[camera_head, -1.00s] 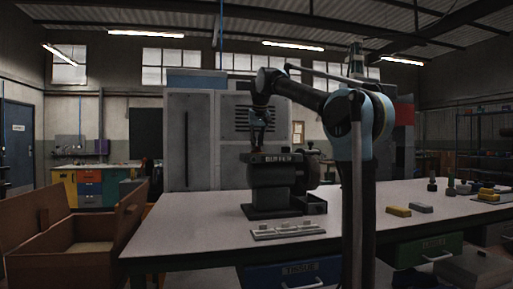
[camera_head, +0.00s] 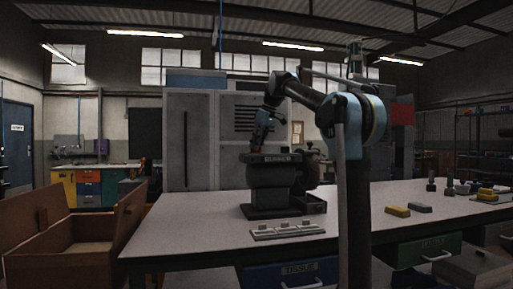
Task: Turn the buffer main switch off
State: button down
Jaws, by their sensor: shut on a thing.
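The buffer (camera_head: 268,180) is a dark machine with a name plate on its upper front, on the white workbench (camera_head: 185,225). My gripper (camera_head: 256,146) is at the top left of the buffer, just above the plate, and leans with its wrist up to the right. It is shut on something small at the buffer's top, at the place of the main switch. The switch itself is too small and dark to make out, and so is its setting.
A pale tray with small pieces (camera_head: 288,231) lies in front of the buffer. Yellow and grey blocks (camera_head: 398,211) lie on the right of the bench. An open brown crate (camera_head: 75,235) stands at the left. The bench left of the buffer is clear.

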jog(key=shift+d+n, duration=0.15)
jog(key=shift+n, duration=0.15)
dwell(0.4)
jog(key=c, duration=1.7)
grip_release()
jog(key=shift+d, duration=0.1)
jog(key=shift+o, duration=0.2)
jog(key=shift+r, duration=0.55)
jog(key=v, duration=1)
jog(key=shift+d+r, duration=0.25)
jog(key=shift+r, duration=0.1)
